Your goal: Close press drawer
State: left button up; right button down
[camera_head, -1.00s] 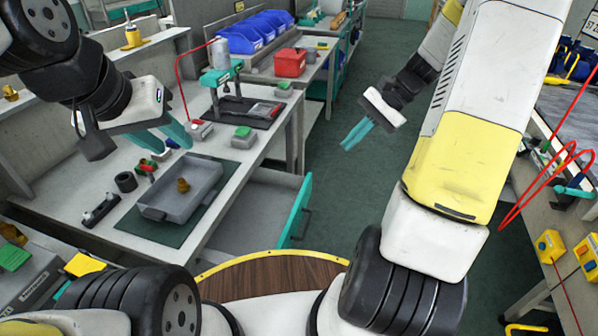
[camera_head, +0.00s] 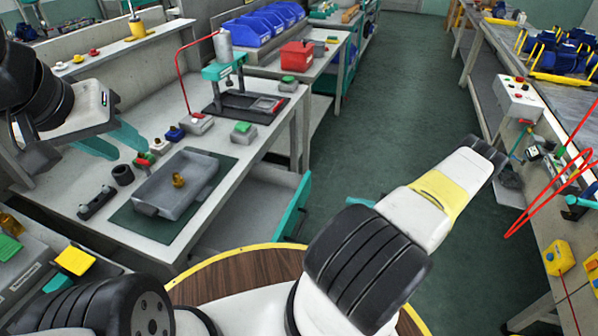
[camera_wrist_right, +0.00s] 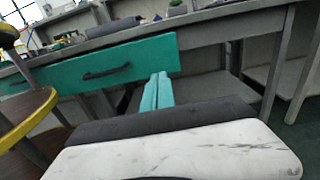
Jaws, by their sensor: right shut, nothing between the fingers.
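The press drawer (camera_head: 298,208) is pulled out from under the left bench in the head view, with its grey inside visible behind a teal front. In the right wrist view the teal drawer front (camera_wrist_right: 75,75) with a dark handle faces my gripper. My right gripper (camera_wrist_right: 157,78) is shut and empty, its fingertips by the lower right part of that front; I cannot tell whether they touch. In the head view my right arm hides most of this gripper. My left gripper (camera_head: 131,153) is open and empty above the bench. The teal press (camera_head: 228,72) stands on the bench.
A grey tray (camera_head: 150,205) with a brass part (camera_head: 178,180) lies on a green mat (camera_head: 125,215). A round wooden top (camera_head: 240,275) is close in front of me. A bench with a control box (camera_head: 518,98) stands at right. The aisle floor is clear.

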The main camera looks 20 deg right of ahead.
aim_at(307, 191)
jog(key=x, duration=1.4)
jog(key=shift+f, duration=0.15)
jog(key=shift+a, duration=0.1)
jog(key=x, duration=2.4)
jog(key=shift+w+a, duration=0.5)
jog(key=shift+a, duration=0.15)
